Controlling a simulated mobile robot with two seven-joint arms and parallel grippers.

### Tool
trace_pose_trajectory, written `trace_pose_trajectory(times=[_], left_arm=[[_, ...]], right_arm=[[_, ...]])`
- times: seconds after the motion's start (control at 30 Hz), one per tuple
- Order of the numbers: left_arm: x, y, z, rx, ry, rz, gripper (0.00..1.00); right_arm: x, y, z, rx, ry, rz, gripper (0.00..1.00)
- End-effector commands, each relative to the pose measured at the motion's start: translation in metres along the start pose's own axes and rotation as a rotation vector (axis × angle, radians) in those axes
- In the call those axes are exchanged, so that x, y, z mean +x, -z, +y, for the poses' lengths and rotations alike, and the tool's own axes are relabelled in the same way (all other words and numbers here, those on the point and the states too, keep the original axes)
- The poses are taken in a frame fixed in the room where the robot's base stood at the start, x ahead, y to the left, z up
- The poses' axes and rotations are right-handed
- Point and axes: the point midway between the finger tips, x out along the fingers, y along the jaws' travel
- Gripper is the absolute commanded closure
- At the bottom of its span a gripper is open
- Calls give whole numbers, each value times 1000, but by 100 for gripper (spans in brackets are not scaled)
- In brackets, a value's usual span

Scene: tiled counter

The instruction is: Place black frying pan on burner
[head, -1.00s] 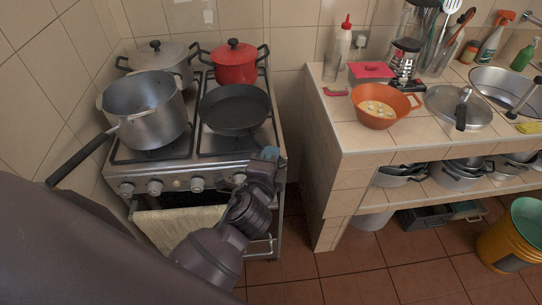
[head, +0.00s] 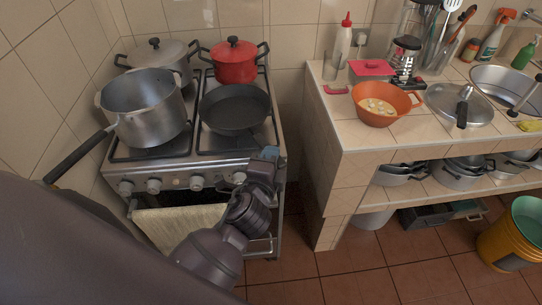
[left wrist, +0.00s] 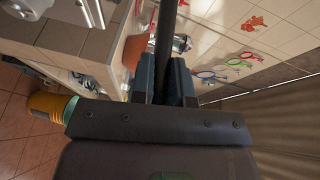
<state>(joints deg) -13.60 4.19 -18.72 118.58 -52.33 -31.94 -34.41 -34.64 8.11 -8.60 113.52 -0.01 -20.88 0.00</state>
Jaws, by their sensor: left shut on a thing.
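The black frying pan (head: 234,110) is over the front right burner of the stove (head: 200,180), level and open side up. I cannot tell whether its base touches the grate. My left gripper (head: 268,154) is at the stove's front right corner, just in front of the pan. In the left wrist view my left gripper's fingers (left wrist: 162,80) are closed around a long dark bar (left wrist: 166,35), which looks like the pan's handle. Most of the handle is hidden in the head view. My right gripper is out of view.
A large grey pot (head: 146,105) fills the front left burner, its long handle reaching left. A lidded grey pot (head: 158,58) and a red pot (head: 235,62) stand behind. The tiled counter (head: 350,135) at right carries an orange bowl (head: 380,113) and a lid (head: 458,103).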

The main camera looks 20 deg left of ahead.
Motion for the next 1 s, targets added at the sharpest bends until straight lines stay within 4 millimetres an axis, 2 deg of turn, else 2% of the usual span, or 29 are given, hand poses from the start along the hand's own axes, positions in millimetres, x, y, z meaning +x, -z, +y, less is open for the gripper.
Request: trace_pose_trajectory(times=[0.1,0.13,0.3,0.7,0.87,1.0], left_arm=[[0,0,1,2,3,1,100],[0,0,1,2,3,1,81],[0,0,1,1,2,0,55],[-1,0,3,-1,-2,-1,54],[-22,-1,4,-1,-3,-1,54],[-46,-1,4,-2,-3,-1,54]], right_arm=[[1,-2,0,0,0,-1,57],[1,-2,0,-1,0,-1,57],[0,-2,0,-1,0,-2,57],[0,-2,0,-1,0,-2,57],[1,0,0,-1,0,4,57],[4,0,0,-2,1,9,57]])
